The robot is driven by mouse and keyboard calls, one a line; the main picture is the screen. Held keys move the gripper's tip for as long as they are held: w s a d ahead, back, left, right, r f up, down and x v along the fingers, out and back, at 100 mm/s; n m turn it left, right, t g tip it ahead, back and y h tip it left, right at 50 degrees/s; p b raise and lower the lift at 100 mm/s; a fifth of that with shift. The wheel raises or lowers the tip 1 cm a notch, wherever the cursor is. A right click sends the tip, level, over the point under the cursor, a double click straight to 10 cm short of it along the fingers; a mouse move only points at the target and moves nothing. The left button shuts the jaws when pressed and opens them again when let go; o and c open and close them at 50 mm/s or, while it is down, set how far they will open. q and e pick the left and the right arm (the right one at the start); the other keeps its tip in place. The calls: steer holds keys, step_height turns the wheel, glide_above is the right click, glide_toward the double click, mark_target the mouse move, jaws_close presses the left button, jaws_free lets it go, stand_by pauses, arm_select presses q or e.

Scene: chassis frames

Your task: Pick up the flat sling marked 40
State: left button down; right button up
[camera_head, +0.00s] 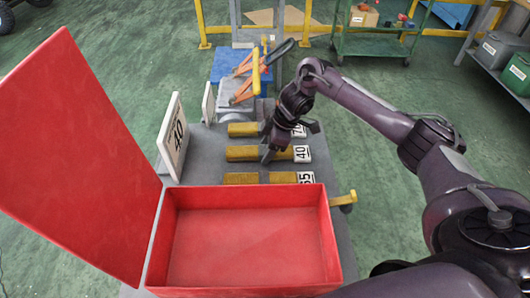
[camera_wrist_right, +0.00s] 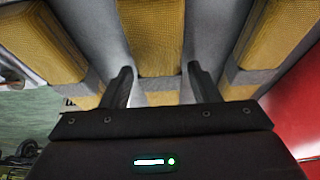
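The flat sling marked 40 (camera_head: 242,153) is the middle one of three yellow slings lying on a grey table, with its 40 label at its right end. My right gripper (camera_head: 270,154) is at the middle of this sling and hides part of it. In the right wrist view the middle yellow sling (camera_wrist_right: 155,38) runs between the two fingertips of my right gripper (camera_wrist_right: 161,82). The fingers are apart, one on each side of it; I cannot tell whether they touch it. My left gripper is not in view.
A sling marked 55 (camera_head: 240,178) lies nearer and another sling (camera_head: 242,129) lies farther away, both close by. An open red box (camera_head: 250,192) with a raised lid (camera_head: 75,140) stands in front. A sign reading 40 (camera_head: 172,137) stands at the left.

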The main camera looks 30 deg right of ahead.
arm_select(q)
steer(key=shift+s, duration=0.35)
arm_select(e)
steer(key=c, duration=1)
steer(key=shift+r, duration=0.15)
